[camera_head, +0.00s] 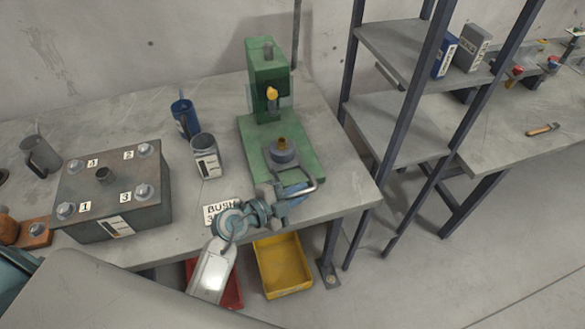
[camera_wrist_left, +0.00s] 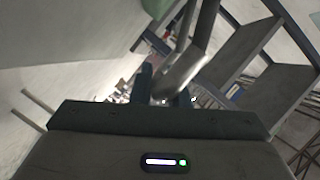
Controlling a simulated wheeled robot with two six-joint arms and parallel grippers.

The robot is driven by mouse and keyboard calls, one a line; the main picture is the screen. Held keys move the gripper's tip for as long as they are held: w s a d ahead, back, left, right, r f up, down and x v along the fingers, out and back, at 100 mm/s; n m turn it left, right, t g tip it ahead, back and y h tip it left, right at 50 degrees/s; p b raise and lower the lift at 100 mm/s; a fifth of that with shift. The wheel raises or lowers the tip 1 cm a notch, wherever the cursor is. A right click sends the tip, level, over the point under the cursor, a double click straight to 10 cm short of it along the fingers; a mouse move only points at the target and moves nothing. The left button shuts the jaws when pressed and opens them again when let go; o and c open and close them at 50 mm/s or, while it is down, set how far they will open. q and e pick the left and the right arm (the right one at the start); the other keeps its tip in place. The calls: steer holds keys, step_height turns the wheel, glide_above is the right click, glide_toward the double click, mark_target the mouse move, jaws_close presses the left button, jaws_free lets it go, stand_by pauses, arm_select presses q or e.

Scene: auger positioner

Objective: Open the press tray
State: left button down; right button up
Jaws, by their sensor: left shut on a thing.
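The green press (camera_head: 268,75) stands on the workbench, with a brass-coloured tip under its head. Its green base (camera_head: 308,150) carries a round grey holder (camera_head: 284,152) with a brass piece in it. A grey bar handle (camera_head: 312,184) sticks out at the front of the press, on the tray side. My left gripper (camera_head: 292,193) is at this handle and shut on it. In the left wrist view, the grey handle bar (camera_wrist_left: 182,72) passes between the dark fingers. The tray's own edges are hard to make out behind the gripper. My right gripper is not in view.
A blue mug (camera_head: 183,117) and a grey labelled cup (camera_head: 206,157) stand left of the press. A grey numbered box (camera_head: 118,212) is farther left. A yellow bin (camera_head: 284,267) and a red bin (camera_head: 234,292) sit below the bench front. A shelf rack (camera_head: 400,128) stands right.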

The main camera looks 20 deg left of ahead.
arm_select(q)
steer(key=shift+s+d+r+p, duration=0.1)
steer(key=shift+s+d+p, duration=0.25)
steer(key=shift+s, duration=0.2)
steer(key=shift+s+d, duration=0.35)
steer(key=shift+s, duration=0.15)
steer(key=c, duration=1.4)
jaws_free()
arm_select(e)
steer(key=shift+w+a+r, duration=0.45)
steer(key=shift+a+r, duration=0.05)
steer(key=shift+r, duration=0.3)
